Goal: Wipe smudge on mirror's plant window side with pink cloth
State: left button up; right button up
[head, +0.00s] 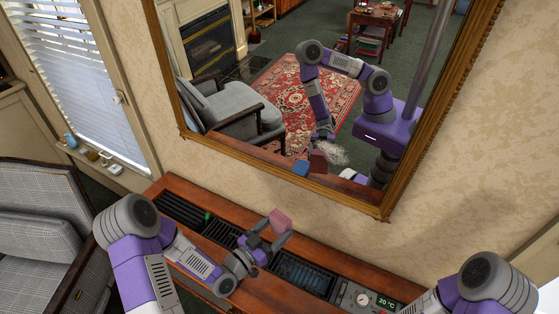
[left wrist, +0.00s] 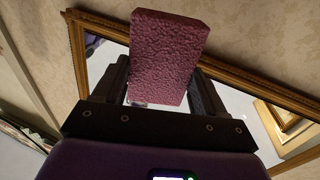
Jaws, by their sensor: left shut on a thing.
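The mirror in its gilt frame (head: 383,207) hangs above the wooden mantel. A whitish, streaky smudge (head: 337,153) shows low on its glass, right of the middle of the lower part. My left gripper (head: 274,232) is shut on the pink cloth (head: 281,220), a thick block-like pad, over the mantel and below the mirror's lower frame, apart from the glass. In the left wrist view the cloth (left wrist: 165,58) stands between the fingers, with the mirror frame (left wrist: 238,84) behind; I cannot make out the smudge there. My right gripper is out of view.
The wooden mantel (head: 178,188) carries dark grilles, a small green item (head: 208,216) and a panel with a 20 °C display (head: 387,302). A blinded window (head: 75,75) with small items on its sill is at left, above a grey plaid seat (head: 38,215).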

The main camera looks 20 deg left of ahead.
pick_arm(q)
jog(key=w+r+n, duration=0.1)
jog(key=r, duration=0.2)
jog(key=w+d+r+n+y+p, duration=0.1)
jog(key=r, duration=0.2)
jog(key=w+d+r+n+t+p, duration=0.1)
jog(key=r+n, duration=0.1)
jog(key=r, duration=0.1)
jog(key=shift+y, duration=0.4)
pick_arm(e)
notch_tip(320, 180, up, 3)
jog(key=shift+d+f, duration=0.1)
pick_arm(q)
notch_tip(320, 180, up, 12)
jog(key=w+d+n+y+p, duration=0.1)
jog(key=d+n+y+p, duration=0.15)
jog(key=n, duration=0.45)
jog(key=shift+t+y, duration=0.25)
jog(key=shift+t, duration=0.15)
jog(key=p+x, duration=0.1)
jog(key=x, duration=0.2)
jog(key=p+x, duration=0.1)
jog(key=x, duration=0.2)
jog(key=shift+a, duration=0.25)
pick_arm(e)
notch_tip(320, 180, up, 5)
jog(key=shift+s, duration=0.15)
